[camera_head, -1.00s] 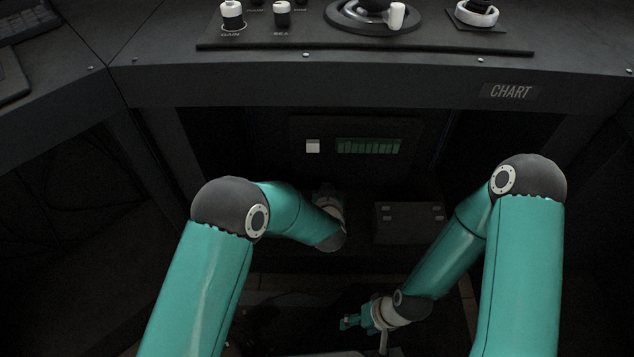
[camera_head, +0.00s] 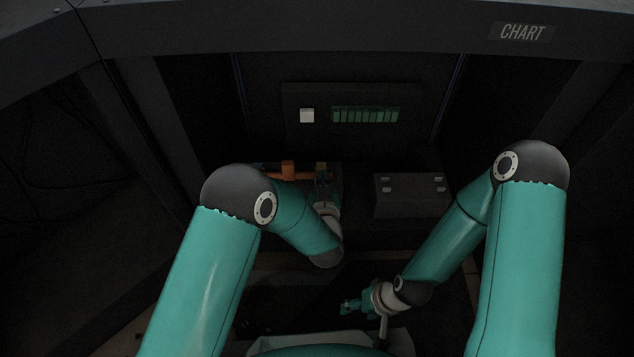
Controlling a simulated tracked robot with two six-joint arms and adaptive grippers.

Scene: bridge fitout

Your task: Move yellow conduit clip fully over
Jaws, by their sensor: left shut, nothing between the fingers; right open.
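A short orange bar with a taller orange block (camera_head: 288,169) lies in the recess under the console, left of my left gripper. A small dull yellowish piece (camera_head: 321,168) sits at the bar's right end; it is too dark and small to say surely that it is the yellow clip. My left gripper (camera_head: 323,181) is just below this piece, shut with nothing in it; whether it touches the piece cannot be told. My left arm hides the bar's lower left side. My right gripper (camera_head: 350,306) is open and empty, low and well away from the bar.
A dark box (camera_head: 411,195) with small light fittings stands right of my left gripper. The console edge with a CHART label (camera_head: 523,33) overhangs above.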

